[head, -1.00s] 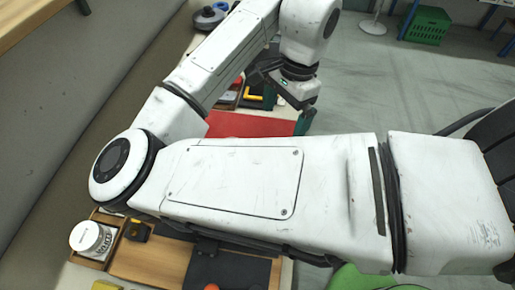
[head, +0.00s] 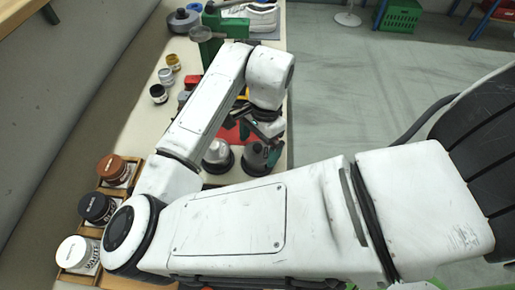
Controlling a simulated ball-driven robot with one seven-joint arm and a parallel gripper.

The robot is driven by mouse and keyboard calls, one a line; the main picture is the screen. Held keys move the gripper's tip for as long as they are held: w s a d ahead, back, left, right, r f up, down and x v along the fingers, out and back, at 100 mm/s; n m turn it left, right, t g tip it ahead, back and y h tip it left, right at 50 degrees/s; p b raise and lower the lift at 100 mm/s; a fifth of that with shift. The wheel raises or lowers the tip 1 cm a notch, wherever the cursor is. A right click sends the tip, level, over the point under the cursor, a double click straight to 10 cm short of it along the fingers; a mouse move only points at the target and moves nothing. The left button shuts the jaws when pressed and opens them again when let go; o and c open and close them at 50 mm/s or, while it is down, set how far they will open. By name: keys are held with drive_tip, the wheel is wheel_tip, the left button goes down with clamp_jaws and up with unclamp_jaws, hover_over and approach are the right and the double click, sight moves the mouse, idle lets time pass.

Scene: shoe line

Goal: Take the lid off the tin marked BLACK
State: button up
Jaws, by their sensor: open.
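A tin with a black lid (head: 97,208) stands in the wooden holder at the left edge of the table. Its label is too small to read surely; it is the only large tin here with a black lid, and the lid looks seated on it. A tin with a brown lid (head: 111,168) stands behind it and a tin with a white lid (head: 77,252) in front.
Small jars (head: 159,93) stand farther back on the table. A green stand (head: 207,45) and a white shoe (head: 262,17) are at the far end. Grey-topped, dark-based objects (head: 217,156) are near my gripper. My arm covers much of the table. A green crate (head: 398,16) sits on the floor.

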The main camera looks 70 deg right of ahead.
clamp_jaws()
idle(0.9)
